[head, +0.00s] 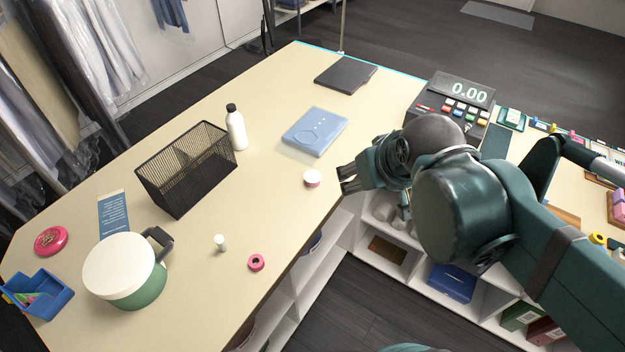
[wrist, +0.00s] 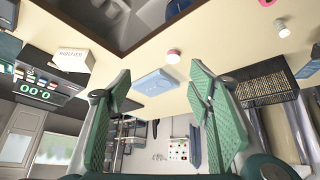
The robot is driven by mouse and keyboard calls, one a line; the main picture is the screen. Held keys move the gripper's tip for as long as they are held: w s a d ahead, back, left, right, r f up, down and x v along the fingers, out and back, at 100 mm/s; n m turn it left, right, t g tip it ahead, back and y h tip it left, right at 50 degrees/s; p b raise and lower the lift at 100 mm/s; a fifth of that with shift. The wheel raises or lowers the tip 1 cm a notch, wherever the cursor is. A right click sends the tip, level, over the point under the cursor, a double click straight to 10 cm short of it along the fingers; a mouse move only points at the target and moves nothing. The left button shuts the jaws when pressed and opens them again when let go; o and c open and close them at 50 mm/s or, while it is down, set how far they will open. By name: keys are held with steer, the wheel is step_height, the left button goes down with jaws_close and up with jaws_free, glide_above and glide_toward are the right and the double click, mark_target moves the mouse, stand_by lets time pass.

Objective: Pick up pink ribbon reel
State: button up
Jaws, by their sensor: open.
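A small pink ribbon reel (head: 256,262) with a hole in its middle lies on the beige counter near its front edge, at the lower middle of the head view. A bit of pink at the top edge of the wrist view (wrist: 267,2) looks like the same reel, mostly cut off. My gripper (head: 347,180) is open and empty, up and to the right of the reel and well apart from it. In the wrist view its green fingers (wrist: 160,88) stand wide apart with nothing held between them.
A white-topped pink round item (head: 312,179) sits near my gripper. A small white cylinder (head: 220,243) stands left of the reel, and a green pot with white lid (head: 118,268) farther left. A black mesh basket (head: 186,170), white bottle (head: 236,128) and blue box (head: 315,131) stand behind.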

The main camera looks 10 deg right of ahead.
steer(key=w, duration=0.1)
steer(key=n+g+p, duration=0.2)
steer(key=n+g, duration=0.5)
steer(key=n, duration=0.9)
glide_above(312, 176)
steer(key=f, duration=2)
steer(key=shift+s+f, duration=0.25)
steer(key=shift+f, duration=0.15)
steer(key=shift+w+f, duration=0.2)
steer(key=shift+f, duration=0.35)
steer(key=shift+f, duration=0.15)
steer(key=shift+f, duration=1.2)
